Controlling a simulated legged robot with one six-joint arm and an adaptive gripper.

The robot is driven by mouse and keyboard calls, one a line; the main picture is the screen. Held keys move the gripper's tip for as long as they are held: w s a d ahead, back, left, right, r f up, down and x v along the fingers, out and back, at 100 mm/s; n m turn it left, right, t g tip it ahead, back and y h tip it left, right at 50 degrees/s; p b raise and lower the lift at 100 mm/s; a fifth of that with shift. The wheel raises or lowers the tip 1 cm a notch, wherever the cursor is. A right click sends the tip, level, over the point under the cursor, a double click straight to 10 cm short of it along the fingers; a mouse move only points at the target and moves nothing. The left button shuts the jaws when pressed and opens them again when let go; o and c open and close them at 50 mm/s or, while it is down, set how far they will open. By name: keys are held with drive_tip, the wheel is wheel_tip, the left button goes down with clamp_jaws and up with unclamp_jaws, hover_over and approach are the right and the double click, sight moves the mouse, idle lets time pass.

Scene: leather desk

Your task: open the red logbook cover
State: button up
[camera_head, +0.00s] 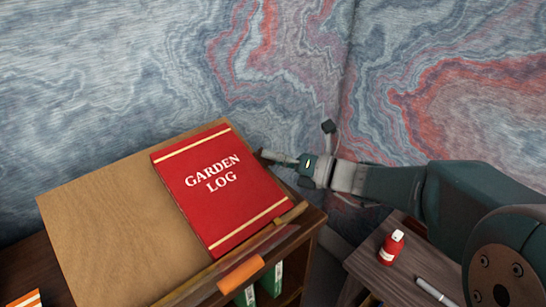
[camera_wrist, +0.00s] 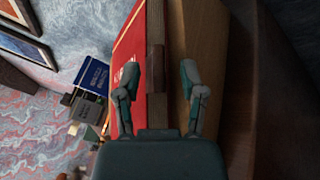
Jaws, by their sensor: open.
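The red logbook (camera_head: 222,190) lies closed on a tilted tan board (camera_head: 110,215), with "GARDEN LOG" in white letters and gold bands on its cover. My gripper (camera_head: 268,156) is at the logbook's upper right edge in the head view. In the wrist view my gripper (camera_wrist: 158,80) is open, its two fingers apart. The red cover (camera_wrist: 130,65) runs behind the left finger, and the board (camera_wrist: 195,35) shows behind the right one. A brown strip (camera_wrist: 155,45) lies between the fingers. I cannot tell whether a finger touches the cover.
A wooden ledge (camera_head: 250,245) runs along the board's lower edge. A red bottle (camera_head: 391,247) and a white pen-like object (camera_head: 434,291) are on a small side table at lower right. Green boxes (camera_head: 271,279) stand on a shelf below the board.

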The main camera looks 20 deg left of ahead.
drive_tip(key=shift+a, duration=0.1)
clamp_jaws()
drive_tip(key=shift+r, duration=0.2)
